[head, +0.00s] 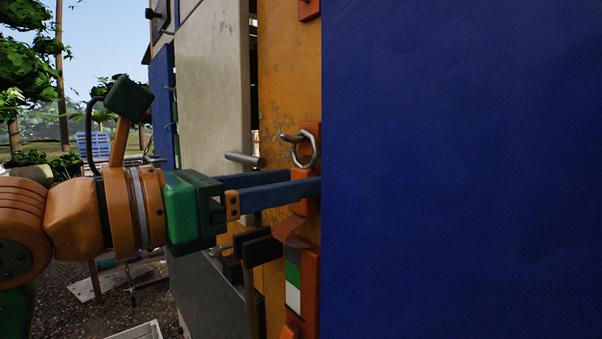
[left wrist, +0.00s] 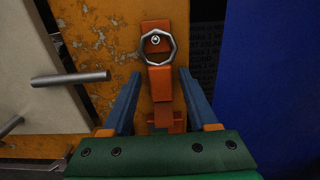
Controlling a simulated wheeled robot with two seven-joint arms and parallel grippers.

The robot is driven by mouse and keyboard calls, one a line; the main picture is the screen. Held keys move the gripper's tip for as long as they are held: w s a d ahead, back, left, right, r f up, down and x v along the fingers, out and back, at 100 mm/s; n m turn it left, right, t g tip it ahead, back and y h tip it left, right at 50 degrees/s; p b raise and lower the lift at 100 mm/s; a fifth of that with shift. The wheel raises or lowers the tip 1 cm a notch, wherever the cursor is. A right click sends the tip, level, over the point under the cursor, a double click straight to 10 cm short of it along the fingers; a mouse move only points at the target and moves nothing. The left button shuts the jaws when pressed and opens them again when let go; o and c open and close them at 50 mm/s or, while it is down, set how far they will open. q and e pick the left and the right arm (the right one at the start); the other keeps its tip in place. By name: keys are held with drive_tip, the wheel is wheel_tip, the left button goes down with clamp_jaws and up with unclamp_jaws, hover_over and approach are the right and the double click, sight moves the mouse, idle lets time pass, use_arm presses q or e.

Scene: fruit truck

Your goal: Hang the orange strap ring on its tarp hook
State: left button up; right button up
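The metal strap ring (head: 304,163) is around the metal tarp hook (head: 289,138) on the orange post. In the left wrist view the ring (left wrist: 144,56) encircles the hook's tip (left wrist: 156,39). The orange strap (left wrist: 160,82) runs down from the ring. My left gripper (head: 315,185) is open just below the ring. In the left wrist view its two blue fingers (left wrist: 159,85) are spread either side of the strap, with visible gaps and nothing held. My right gripper is not in view.
A large blue panel (head: 460,170) fills the right of the head view, close beside my left fingertips. A grey-white door panel (head: 210,90) with a metal bar (head: 245,160) stands left of the rusty orange post (head: 280,90). A dark latch (head: 257,245) is below the gripper.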

use_arm(q)
clamp_jaws()
drive_tip(key=shift+r+p, duration=0.5)
drive_tip(key=shift+r, duration=0.1)
drive_tip(key=shift+s+a, duration=0.1)
drive_tip(key=shift+r+b+v, duration=0.15)
drive_tip(key=shift+b+v, duration=0.1)
drive_tip(key=shift+v, duration=0.8)
drive_tip(key=shift+r+b+v, duration=0.15)
drive_tip(key=shift+b+v, duration=0.05)
drive_tip(key=shift+v, duration=0.85)
